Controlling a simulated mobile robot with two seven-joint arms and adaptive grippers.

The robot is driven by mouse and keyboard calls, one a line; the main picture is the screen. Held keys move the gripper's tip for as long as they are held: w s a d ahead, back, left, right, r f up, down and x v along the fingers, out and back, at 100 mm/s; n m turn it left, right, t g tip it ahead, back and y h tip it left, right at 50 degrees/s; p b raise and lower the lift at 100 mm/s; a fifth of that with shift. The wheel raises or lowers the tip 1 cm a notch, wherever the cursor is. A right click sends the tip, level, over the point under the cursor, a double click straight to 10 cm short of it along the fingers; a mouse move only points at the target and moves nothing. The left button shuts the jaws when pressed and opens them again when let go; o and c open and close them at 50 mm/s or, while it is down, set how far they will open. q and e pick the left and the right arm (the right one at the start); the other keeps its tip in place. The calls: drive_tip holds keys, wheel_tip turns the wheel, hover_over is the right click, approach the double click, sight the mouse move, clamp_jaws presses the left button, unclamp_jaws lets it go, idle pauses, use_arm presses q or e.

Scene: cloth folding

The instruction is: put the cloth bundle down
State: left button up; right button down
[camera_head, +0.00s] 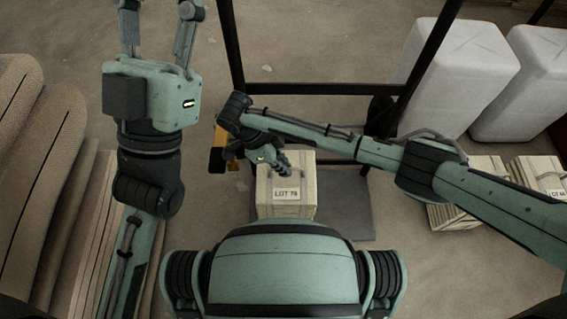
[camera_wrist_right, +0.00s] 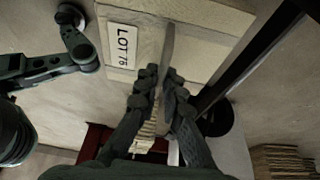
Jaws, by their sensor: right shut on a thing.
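The cream cloth bundle (camera_head: 286,205) with a "LOT 76" label is just in front of my body in the head view. In the right wrist view the bundle (camera_wrist_right: 190,48) fills the top, label to the left. My right gripper (camera_head: 284,168) is at the bundle's top and is shut on it. In the right wrist view the fingers (camera_wrist_right: 158,75) are close together, with a thin strip of material between them. I cannot tell whether the bundle's underside touches anything. My left gripper (camera_head: 160,12) is open and empty at the upper left, away from the bundle.
A flat grey plate (camera_head: 352,215) lies on the floor beside and behind the bundle. A black metal frame (camera_head: 310,88) stands beyond it. Other bundles (camera_head: 452,212) and white blocks (camera_head: 462,75) are at right. Brown rolls (camera_head: 45,190) line the left. Bare floor lies beyond the frame.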

use_arm(q)
drive_tip(key=shift+w+f, duration=0.1)
drive_tip(key=shift+w, duration=0.05)
use_arm(e)
drive_tip(key=shift+f, duration=0.25)
use_arm(q)
drive_tip(key=shift+f, duration=0.1)
use_arm(e)
drive_tip(key=c, duration=1.7)
unclamp_jaws()
drive_tip(key=shift+f, duration=0.1)
drive_tip(key=shift+r, duration=0.2)
drive_tip(key=v, duration=0.2)
drive_tip(key=shift+r+p, duration=0.35)
use_arm(q)
drive_tip(key=w+d+f+g+y+p, duration=0.1)
drive_tip(key=w+f+g+y+p, duration=0.1)
drive_tip(key=f+g, duration=0.5)
drive_tip(key=shift+w+d+f+p, duration=0.4)
drive_tip(key=shift+w+f+p, duration=0.4)
drive_tip(key=shift+w, duration=0.4)
use_arm(e)
drive_tip(key=v, duration=1)
use_arm(q)
drive_tip(key=shift+f, duration=0.1)
